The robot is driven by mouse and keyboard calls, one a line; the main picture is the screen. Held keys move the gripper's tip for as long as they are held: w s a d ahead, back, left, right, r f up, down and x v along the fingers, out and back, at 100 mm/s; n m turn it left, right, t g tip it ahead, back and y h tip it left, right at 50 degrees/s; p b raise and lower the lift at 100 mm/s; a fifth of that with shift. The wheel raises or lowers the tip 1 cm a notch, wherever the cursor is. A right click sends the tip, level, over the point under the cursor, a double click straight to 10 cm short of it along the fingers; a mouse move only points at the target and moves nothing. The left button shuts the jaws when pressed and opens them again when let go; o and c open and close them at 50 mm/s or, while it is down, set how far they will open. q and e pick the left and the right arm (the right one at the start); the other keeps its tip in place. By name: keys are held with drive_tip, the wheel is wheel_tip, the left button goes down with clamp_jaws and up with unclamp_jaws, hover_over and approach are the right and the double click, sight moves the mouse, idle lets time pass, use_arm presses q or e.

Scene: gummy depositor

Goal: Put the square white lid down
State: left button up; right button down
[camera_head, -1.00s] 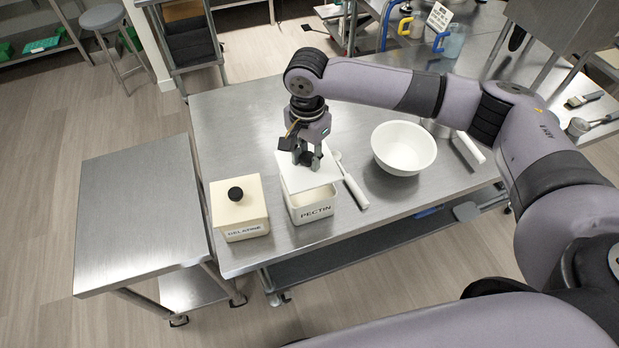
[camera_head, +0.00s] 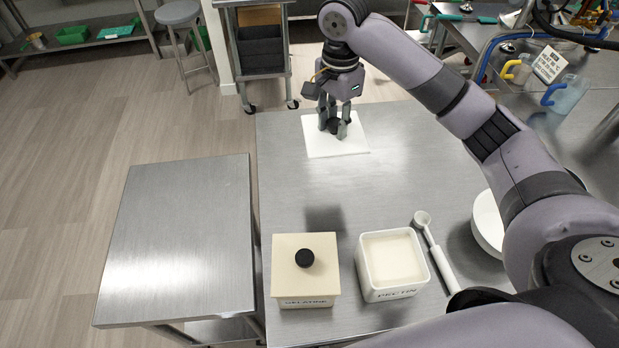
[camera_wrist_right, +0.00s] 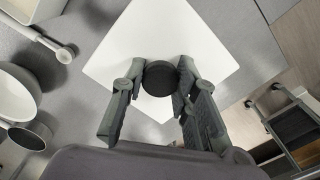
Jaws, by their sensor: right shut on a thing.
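The square white lid (camera_head: 350,146) is at the far end of the steel table (camera_head: 410,160), with its black knob up. My right gripper (camera_head: 335,128) is shut on that knob from above. In the right wrist view the white lid (camera_wrist_right: 190,38) lies under the fingers, with the round black knob (camera_wrist_right: 160,78) between them. A dark patch shows on the table nearer than the lid; I cannot tell how far the lid is above the table. The open PECTIN box (camera_head: 395,293), with pale contents, stands at the near side. My left gripper is not in view.
The GELATINE box (camera_head: 306,270), lidded with a black knob, stands left of the PECTIN box. A white scoop (camera_head: 436,258) and a white bowl (camera_head: 487,225) are to its right. The table's middle and the lower side table (camera_head: 180,240) are clear.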

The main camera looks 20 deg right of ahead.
drive_tip(key=f, duration=0.1)
drive_tip(key=s+f, duration=0.1)
drive_tip(key=f, duration=0.1)
drive_tip(key=shift+f+p, duration=0.3)
drive_tip(key=shift+p, duration=0.05)
wheel_tip(320, 180, down, 12)
drive_tip(key=shift+w+r+p, duration=0.15)
drive_tip(key=shift+r+p, duration=0.1)
drive_tip(key=shift+p, duration=0.65)
wheel_tip(320, 180, down, 3)
drive_tip(key=shift+f+p, duration=0.2)
drive_tip(key=shift+p, duration=0.1)
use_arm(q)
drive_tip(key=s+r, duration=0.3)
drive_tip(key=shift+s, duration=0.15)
use_arm(e)
drive_tip(key=shift+f, duration=0.3)
drive_tip(key=shift+f, duration=0.1)
drive_tip(key=c, duration=1.2)
unclamp_jaws()
drive_tip(key=shift+c, duration=0.2)
